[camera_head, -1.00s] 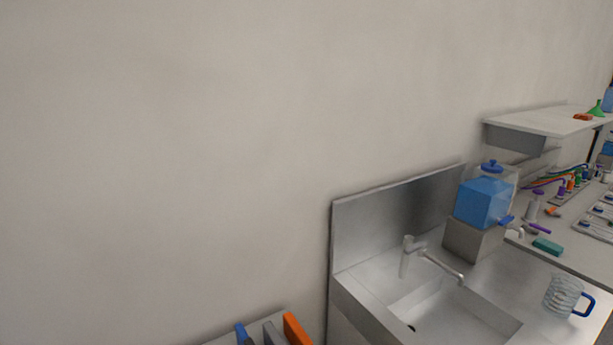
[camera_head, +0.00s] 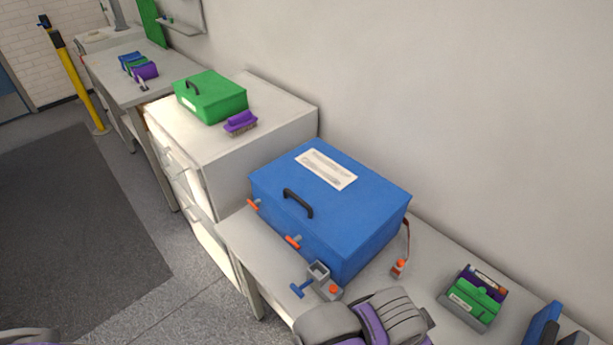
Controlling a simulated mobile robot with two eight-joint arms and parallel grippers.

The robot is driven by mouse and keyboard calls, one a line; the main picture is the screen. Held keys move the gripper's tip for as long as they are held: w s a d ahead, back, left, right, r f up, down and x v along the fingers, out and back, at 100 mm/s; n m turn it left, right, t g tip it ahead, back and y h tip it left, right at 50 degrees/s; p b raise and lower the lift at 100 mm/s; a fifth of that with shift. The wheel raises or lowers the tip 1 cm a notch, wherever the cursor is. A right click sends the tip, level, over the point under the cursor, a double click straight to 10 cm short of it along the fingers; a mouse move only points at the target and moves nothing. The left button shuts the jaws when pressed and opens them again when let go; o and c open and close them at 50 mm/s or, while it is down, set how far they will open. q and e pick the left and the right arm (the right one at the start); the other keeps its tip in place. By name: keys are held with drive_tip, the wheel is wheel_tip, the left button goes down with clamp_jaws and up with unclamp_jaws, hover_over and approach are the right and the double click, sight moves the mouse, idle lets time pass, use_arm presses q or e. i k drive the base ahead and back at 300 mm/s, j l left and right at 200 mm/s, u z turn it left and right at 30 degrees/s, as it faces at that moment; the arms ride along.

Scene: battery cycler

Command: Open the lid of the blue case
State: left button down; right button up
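The blue case (camera_head: 345,225) stands on a grey bench, with its lid (camera_head: 375,192) down. The lid has a white label and a black handle (camera_head: 298,203) near its front edge. Two latches with orange tips, a left one (camera_head: 253,204) and a right one (camera_head: 293,241), sit on the front face; I cannot tell whether they are fastened. A strap with an orange end (camera_head: 399,267) hangs at the case's right side. Neither gripper shows clearly. Grey and purple rounded shapes at the bottom edge may be parts of my arms.
A small clamp-like tool (camera_head: 318,280) with blue and orange parts lies before the case. A grey tray (camera_head: 457,311) with green and purple items is to the right. A white drawer cabinet (camera_head: 285,112) at left bears a green case (camera_head: 210,97) and purple brush (camera_head: 240,123). Floor is open at left.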

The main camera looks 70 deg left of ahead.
sight(342, 202)
drive_tip(key=u, duration=2.2)
